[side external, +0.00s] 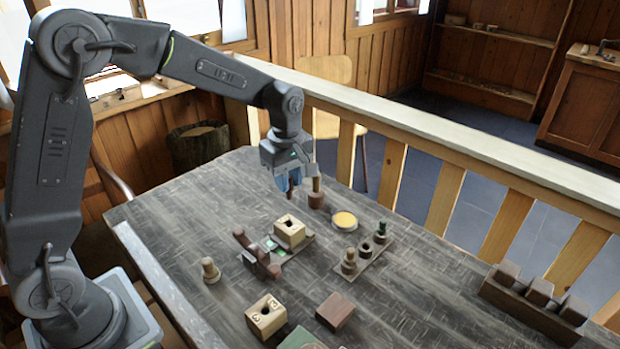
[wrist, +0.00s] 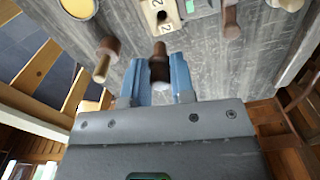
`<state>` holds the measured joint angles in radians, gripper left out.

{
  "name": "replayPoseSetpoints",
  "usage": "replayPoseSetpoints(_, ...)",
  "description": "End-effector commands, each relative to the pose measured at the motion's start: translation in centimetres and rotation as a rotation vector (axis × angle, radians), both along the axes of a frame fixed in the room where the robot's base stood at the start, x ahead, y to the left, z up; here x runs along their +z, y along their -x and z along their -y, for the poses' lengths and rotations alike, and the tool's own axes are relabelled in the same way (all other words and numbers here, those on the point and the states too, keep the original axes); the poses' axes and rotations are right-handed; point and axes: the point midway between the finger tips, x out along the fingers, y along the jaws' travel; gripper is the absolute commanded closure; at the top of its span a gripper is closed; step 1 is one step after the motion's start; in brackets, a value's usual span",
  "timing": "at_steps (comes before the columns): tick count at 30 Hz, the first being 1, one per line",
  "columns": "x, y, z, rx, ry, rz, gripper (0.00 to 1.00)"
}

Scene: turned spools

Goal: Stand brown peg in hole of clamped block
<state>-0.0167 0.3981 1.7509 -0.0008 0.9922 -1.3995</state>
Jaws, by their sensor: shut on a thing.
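My gripper (side external: 288,183) hangs above the far part of the table, behind the clamped block. Its blue fingers are shut on the brown peg (wrist: 160,68), which points down between them. The peg's lower end shows dark below the fingers in the side view (side external: 289,195). The clamped block (side external: 290,231) is pale wood with a dark hole in its top, seated in a wooden clamp (side external: 257,253). In the wrist view the block (wrist: 153,22) shows its hole and lies beyond the peg's tip. The peg is apart from the block.
A brown spool with a tan stem (side external: 316,197) stands close right of my gripper. A yellow-topped disc (side external: 344,220) and a rack with several turned pieces (side external: 365,258) stand right of the clamp. A pale peg (side external: 210,270), another holed block (side external: 266,316) and a brown block (side external: 335,310) stand nearer.

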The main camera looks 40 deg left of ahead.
Motion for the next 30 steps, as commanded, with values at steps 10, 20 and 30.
replayPoseSetpoints(10, -2.3, 0.3, -0.2, 0.000, -0.001, -0.002, 0.98)
replayPoseSetpoints(20, -5.3, 0.3, -0.2, 0.000, -0.001, -0.002, 0.98)
replayPoseSetpoints(30, -6.5, 0.3, -0.1, 0.000, 0.000, 0.000, 0.98)
